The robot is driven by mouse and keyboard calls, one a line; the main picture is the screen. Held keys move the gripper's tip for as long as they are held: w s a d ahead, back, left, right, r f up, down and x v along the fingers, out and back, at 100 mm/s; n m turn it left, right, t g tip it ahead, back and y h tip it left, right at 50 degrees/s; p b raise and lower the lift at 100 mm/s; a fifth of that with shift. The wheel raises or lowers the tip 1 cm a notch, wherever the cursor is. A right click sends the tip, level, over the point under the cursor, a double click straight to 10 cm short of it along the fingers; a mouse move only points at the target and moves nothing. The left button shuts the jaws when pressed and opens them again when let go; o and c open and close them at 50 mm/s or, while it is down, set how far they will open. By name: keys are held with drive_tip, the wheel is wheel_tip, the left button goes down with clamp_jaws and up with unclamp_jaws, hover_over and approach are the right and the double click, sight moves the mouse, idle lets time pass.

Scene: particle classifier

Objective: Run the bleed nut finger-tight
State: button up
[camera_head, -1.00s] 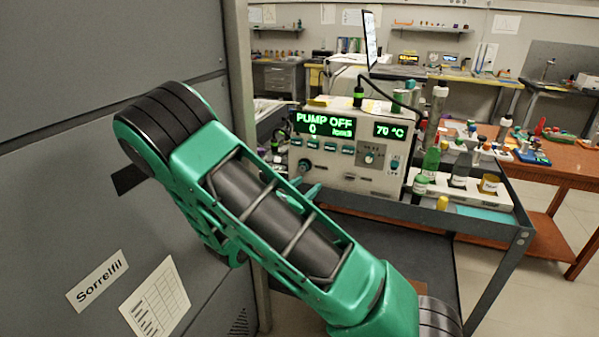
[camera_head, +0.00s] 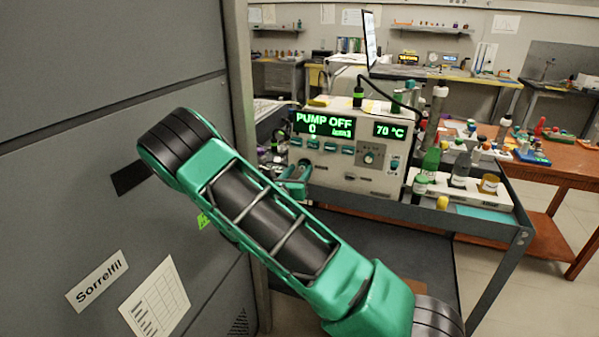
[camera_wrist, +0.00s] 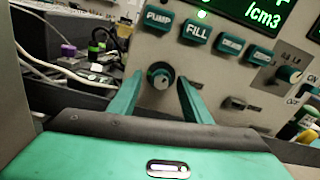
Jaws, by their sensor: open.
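My gripper (camera_wrist: 160,84) is open, with one teal finger on each side of the nut in the wrist view. Visible space remains between the fingers and the nut; I cannot tell how far the fingertips reach along it. In the head view, my gripper (camera_head: 298,178) is at the panel's lower left and mostly covers the nut. The pump unit (camera_head: 345,175) reads "PUMP OFF" and 70 °C.
The PUMP button (camera_wrist: 158,18) and FILL button (camera_wrist: 196,32) sit just above the nut. Cables and small parts lie left of the pump. Bottles, including a green one (camera_head: 431,160), stand on a rack at the right. A grey cabinet (camera_head: 90,220) stands close to my arm.

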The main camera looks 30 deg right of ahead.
drive_tip(key=shift+w+d, duration=0.3)
drive_tip(key=shift+d, duration=0.1)
drive_tip(key=c, duration=1)
